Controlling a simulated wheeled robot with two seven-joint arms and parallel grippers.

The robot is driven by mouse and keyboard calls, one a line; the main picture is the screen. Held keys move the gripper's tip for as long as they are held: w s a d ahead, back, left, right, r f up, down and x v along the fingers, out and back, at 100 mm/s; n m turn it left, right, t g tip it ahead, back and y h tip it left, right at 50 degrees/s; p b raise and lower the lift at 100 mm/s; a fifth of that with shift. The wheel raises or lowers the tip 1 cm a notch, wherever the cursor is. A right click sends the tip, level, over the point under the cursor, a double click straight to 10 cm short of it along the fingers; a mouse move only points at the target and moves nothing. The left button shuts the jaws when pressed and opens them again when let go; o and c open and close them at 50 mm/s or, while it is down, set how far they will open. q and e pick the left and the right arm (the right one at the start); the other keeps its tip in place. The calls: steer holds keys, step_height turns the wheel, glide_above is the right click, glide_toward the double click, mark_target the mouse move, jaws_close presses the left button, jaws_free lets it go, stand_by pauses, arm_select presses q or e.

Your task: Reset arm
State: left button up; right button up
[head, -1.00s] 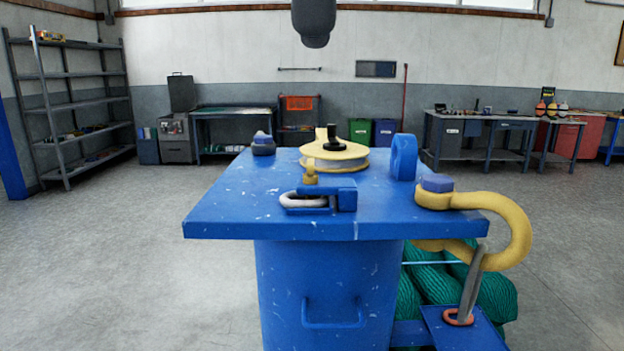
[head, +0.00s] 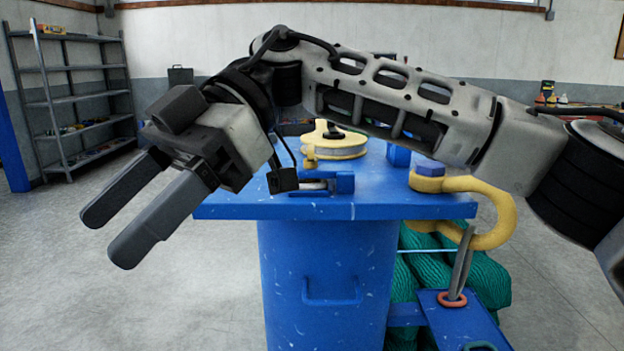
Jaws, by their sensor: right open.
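My right gripper (head: 128,232) is at the left of the head view, with its arm reaching across from the right edge. Its two dark fingers are apart with nothing between them. They point down and left, in front of the floor to the left of the blue stand (head: 420,208). The arm hides part of the stand's top. My left gripper is not in view.
A yellow shackle (head: 500,222) hangs over the stand's right edge. A yellow sheave (head: 340,148) and a blue clamp (head: 345,183) sit on top. Green netting (head: 490,282) lies behind a lower blue plate (head: 455,322). Grey shelving (head: 75,98) stands at the far left; floor there is clear.

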steer(key=w+f+m+t+y, duration=0.55)
steer(key=w+y, duration=0.25)
steer(key=y, duration=0.9)
steer(key=w+d+f+m+t+h, duration=0.3)
steer(key=d+f+m+t+h, duration=0.2)
steer(key=f+m+t, duration=0.5)
steer(key=w+d+f+m+t+h, duration=0.45)
steer(key=f+m+t, duration=0.3)
steer(key=t, duration=0.35)
steer(key=s+d+f+m+g+h, duration=0.1)
steer(key=s+d+f+m+h, duration=0.15)
steer(key=d+f+h, duration=0.4)
steer(key=s+d+f+m+g+h, duration=0.1)
steer(key=s+d+f+h, duration=0.15)
steer(key=f, duration=0.65)
steer(key=s+d+f+n+g+h, duration=0.1)
steer(key=s+d+f+g+h, duration=0.2)
steer(key=s+d+f, duration=0.7)
steer(key=s+f+g, duration=0.2)
steer(key=s, duration=0.1)
steer(key=shift+s+f, duration=0.35)
steer(key=shift+f, duration=0.05)
steer(key=shift+n+h, duration=0.25)
